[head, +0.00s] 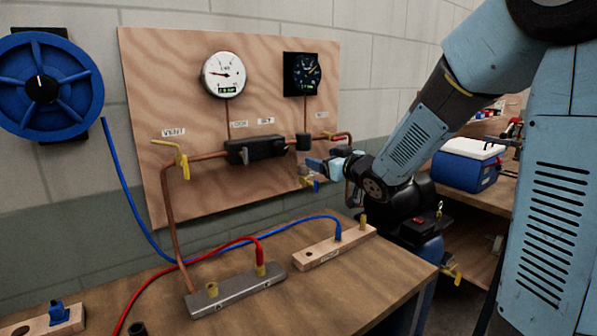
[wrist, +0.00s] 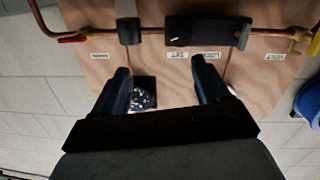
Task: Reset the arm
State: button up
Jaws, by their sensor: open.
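My arm comes in from the right in the head view, and my gripper (head: 314,171) is in front of the lower right part of the plywood panel (head: 215,190). In the wrist view my gripper (wrist: 161,80) shows two dark fingers spread apart with nothing between them. The panel is behind them, upside down in that view. The black dial gauge (wrist: 142,95) shows between the fingers, partly covered. The dark valve block (wrist: 208,31) on the copper pipe lies beyond the fingertips. I cannot see the fingers touching anything.
A blue hose reel (head: 45,88) hangs at the left. A wooden bench (head: 330,285) carries a grey manifold (head: 237,291) with a red hose and a wooden block (head: 333,248) with a blue hose. A blue cooler (head: 466,165) stands on a shelf at the right.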

jog(key=s+d+r+m+g+h, duration=0.25)
jog(key=s+d+m+h, duration=0.25)
jog(key=s+d+h, duration=0.5)
jog(key=s+d+f+m+g, duration=0.1)
jog(key=s+g, duration=0.1)
jog(key=s, duration=0.6)
jog(key=s+d+f+m+g+y, duration=0.1)
jog(key=s+f+g, duration=0.1)
jog(key=s, duration=0.6)
jog(key=s+d+f+g, duration=0.1)
jog(key=s+d+g, duration=0.1)
jog(key=s, duration=0.5)
jog(key=shift+s+f+m+g, duration=0.3)
jog(key=shift+s+m+g, duration=0.05)
jog(key=shift+s+m, duration=0.05)
jog(key=shift+o, duration=0.3)
dwell(1.8)
